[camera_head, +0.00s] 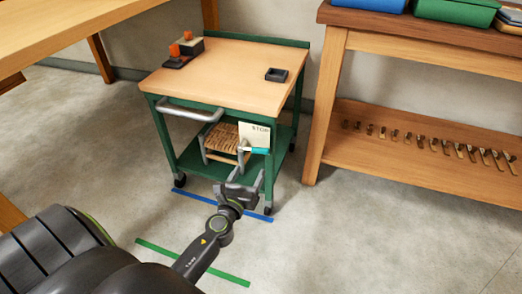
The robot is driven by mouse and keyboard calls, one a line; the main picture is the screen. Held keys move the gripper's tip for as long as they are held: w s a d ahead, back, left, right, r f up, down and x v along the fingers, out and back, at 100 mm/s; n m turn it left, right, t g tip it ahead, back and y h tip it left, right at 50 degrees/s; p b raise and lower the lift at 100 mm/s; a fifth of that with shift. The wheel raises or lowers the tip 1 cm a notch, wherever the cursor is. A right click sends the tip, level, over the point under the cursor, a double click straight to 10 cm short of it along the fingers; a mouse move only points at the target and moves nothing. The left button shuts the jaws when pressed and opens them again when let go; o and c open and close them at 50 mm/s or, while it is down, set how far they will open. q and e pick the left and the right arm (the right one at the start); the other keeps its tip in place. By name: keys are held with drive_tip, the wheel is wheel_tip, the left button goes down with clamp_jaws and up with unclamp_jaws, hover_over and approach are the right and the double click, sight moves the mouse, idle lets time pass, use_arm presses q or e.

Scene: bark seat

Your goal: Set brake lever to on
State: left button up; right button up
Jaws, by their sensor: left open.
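A green cart (205,75) with a wooden top stands on casters in the middle of the head view. A small lever with a teal handle (257,150) sits at its front right, below a pale plate marked STOP (254,135). The lever's exact setting is too small to tell. My right gripper does not show.
The cart has a grey push handle (190,112) and a bark-like seat (226,138) on the lower shelf. Blue tape (215,203) and green tape (190,262) mark the floor. A wooden bench (400,130) stands at right, a wooden table (70,35) at left.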

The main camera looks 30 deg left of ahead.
sight(259, 152)
use_arm(q)
drive_tip(key=shift+b+x, duration=0.7)
drive_tip(key=shift+x, duration=4.9)
drive_tip(key=c, duration=1.1)
